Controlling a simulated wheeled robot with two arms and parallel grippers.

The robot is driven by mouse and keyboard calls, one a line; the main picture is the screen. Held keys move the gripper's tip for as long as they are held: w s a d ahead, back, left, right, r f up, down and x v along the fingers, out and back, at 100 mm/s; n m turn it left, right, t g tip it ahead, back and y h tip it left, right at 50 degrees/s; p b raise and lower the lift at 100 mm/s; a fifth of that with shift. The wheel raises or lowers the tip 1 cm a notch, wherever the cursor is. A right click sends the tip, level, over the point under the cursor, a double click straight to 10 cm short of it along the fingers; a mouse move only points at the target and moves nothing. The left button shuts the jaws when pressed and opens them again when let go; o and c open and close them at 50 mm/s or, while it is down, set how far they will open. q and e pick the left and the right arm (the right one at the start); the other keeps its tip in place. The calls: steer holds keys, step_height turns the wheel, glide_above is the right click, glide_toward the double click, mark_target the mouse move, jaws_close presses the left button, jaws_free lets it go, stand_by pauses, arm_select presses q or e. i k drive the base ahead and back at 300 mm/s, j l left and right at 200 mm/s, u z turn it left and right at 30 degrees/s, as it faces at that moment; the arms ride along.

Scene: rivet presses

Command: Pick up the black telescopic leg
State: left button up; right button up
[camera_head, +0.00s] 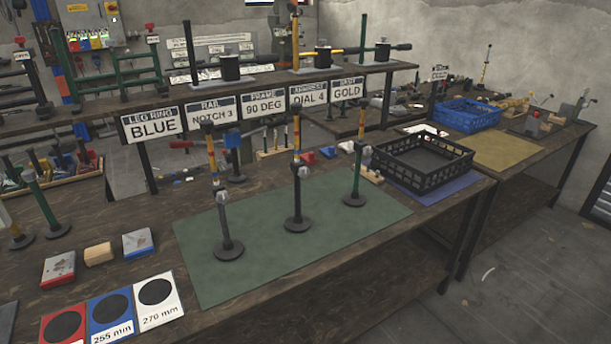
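Three telescopic legs stand upright on round dark bases on a green mat (260,280). The middle one is the black telescopic leg (297,200), with a black lower tube, a grey clamp and a yellow-orange upper part. To its left stands a grey leg (224,220), and to its right a green leg (356,180), both with clamps and coloured upper parts. Nothing holds the black leg, and its front is unobstructed. Neither of my grippers is in view.
A shelf (270,82) with signs, including a "LEG RING BLUE" sign (153,124), runs behind the legs. A black crate (423,165) stands right of the mat. Cards with black circles, including a white 270 mm card (158,315), lie front left. The mat's front is clear.

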mark_target(298, 223)
steer(key=i+l+u, duration=0.35)
steer(key=l, duration=0.35)
steer(key=i+l+u, duration=0.2)
steer(key=i+l, duration=0.1)
steer(key=l, duration=0.05)
